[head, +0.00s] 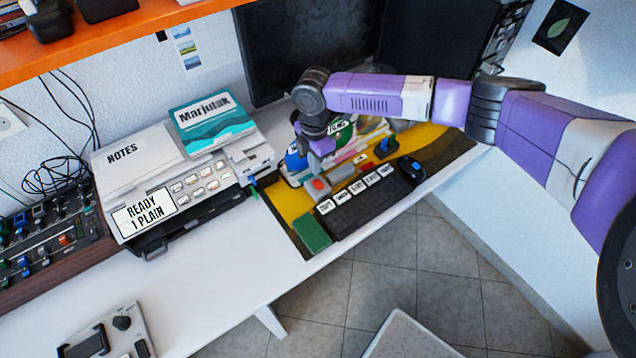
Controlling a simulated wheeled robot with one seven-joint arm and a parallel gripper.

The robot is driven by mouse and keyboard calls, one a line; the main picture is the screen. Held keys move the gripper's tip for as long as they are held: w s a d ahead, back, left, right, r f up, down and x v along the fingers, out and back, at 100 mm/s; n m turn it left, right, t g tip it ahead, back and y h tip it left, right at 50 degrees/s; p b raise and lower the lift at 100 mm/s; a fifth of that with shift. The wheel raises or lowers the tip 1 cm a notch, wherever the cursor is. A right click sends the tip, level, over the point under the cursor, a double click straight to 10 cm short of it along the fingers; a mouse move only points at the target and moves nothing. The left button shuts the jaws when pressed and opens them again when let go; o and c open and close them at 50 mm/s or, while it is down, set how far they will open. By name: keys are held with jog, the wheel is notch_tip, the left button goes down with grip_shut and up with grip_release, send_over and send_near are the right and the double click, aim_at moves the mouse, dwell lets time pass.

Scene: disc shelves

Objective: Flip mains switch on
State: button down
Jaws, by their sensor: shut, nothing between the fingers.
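A small grey unit with an orange-red switch (319,184) lies on the desk behind the left end of the black keyboard. It looks like the mains switch, but whether it is on or off is too small to tell. My gripper (318,163) hangs over the desk just behind and above this switch, pointing down. It is shut and holds nothing. Its fingertips are small in the view, and I cannot tell whether they touch the unit. My purple arm reaches in from the right.
The keyboard (372,206) with white labels, a dark mouse (411,169) and a green block (312,233) lie near the front edge. Coloured items crowd behind my gripper. A printer (180,185) stands left, a mixer (45,240) further left. A monitor (300,50) is behind.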

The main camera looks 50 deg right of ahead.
aim_at(315, 180)
jog(key=shift+f+b, duration=1.25)
jog(key=shift+f, duration=0.9)
dwell(0.6)
notch_tip(315, 180, up, 7)
jog(key=p, duration=0.6)
jog(key=shift+p, duration=0.3)
dwell(0.5)
